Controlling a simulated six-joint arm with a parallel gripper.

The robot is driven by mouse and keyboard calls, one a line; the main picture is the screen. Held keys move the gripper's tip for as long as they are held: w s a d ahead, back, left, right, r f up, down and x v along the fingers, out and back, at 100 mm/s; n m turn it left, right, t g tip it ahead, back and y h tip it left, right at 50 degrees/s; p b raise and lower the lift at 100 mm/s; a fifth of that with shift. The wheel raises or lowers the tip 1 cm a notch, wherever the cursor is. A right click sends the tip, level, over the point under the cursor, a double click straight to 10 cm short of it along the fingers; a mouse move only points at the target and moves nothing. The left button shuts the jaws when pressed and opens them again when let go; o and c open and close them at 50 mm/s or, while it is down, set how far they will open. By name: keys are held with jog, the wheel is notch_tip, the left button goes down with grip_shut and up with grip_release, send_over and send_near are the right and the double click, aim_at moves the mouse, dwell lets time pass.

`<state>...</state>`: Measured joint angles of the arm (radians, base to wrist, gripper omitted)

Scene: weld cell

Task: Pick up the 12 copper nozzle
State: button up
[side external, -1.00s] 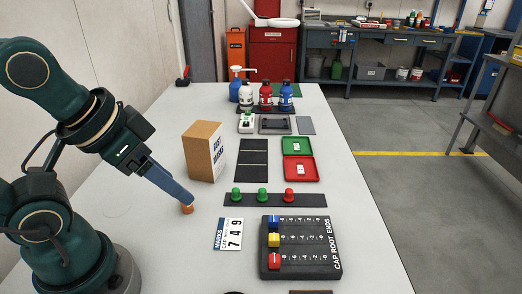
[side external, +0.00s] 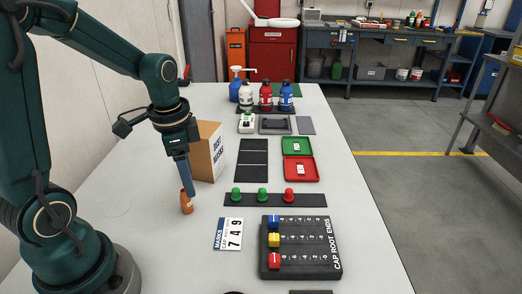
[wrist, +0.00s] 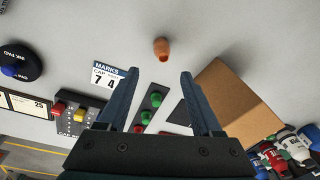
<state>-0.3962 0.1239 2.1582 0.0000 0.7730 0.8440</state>
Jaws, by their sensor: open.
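The copper nozzle (side external: 186,207) stands upright on the pale table, left of the dark strip with the coloured knobs. It also shows in the wrist view (wrist: 162,50), just beyond the fingertips and roughly centred between them. No number on it can be read. My gripper (side external: 189,190) points down with its fingertips at about the nozzle's upper part in the side view. In the wrist view my gripper (wrist: 159,72) is open, with nothing between its fingers. Whether the fingers touch the nozzle cannot be told.
A cardboard box (side external: 207,152) stands close behind my gripper. The strip with green and red knobs (side external: 275,199), a MARKS card (side external: 228,234) and a black slider board (side external: 300,247) lie to the right. The table left of and in front of the nozzle is clear.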

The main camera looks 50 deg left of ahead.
aim_at(183, 190)
jog(key=f, duration=0.1)
jog(key=s+a+f+g, duration=0.1)
jog(key=shift+a+f+n, duration=0.1)
jog(key=shift+f+n, duration=0.2)
jog(key=shift+n, duration=0.1)
jog(key=shift+f, duration=2.3)
grip_shut()
